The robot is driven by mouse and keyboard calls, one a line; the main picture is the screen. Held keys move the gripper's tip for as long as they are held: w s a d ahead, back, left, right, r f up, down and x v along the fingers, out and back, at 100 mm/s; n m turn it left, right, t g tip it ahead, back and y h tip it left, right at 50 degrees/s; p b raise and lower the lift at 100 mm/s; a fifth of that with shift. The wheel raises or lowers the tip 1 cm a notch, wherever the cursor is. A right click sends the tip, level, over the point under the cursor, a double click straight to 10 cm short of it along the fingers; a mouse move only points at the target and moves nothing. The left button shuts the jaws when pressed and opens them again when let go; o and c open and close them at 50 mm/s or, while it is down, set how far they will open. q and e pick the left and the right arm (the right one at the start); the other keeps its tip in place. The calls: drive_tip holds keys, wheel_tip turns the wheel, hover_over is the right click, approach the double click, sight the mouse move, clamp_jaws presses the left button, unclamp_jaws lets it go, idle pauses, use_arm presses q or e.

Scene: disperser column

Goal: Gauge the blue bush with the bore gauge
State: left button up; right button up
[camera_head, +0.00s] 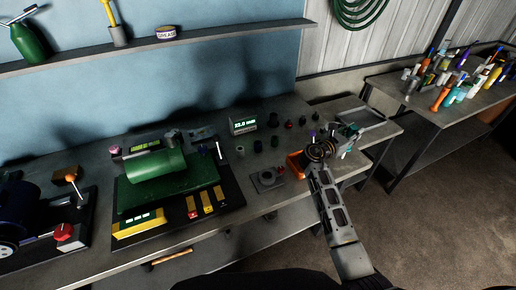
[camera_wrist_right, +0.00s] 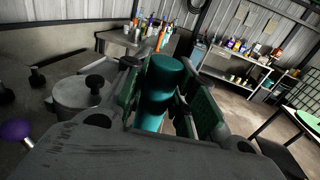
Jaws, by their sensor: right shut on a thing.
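My right gripper (camera_head: 347,136) is shut on a teal cylinder (camera_wrist_right: 158,92) with a wider top, held upright between the green finger pads in the wrist view. In the head view it is above the right end of the bench. I cannot tell whether this cylinder is the blue bush. A small box with a lit readout of about 52.0 mm (camera_head: 243,125) stands at the back of the bench. A low grey block with a round top (camera_head: 266,179) lies nearer the front edge. No part is clearly identifiable as the bore gauge. My left gripper is out of view.
Small dark cylinders (camera_head: 258,146) and knobbed pieces (camera_head: 289,123) stand near the readout. A green machine (camera_head: 155,170) fills the bench's middle. A second table (camera_head: 420,107) at the right holds many bottles.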

drive_tip(key=shift+r, duration=0.6)
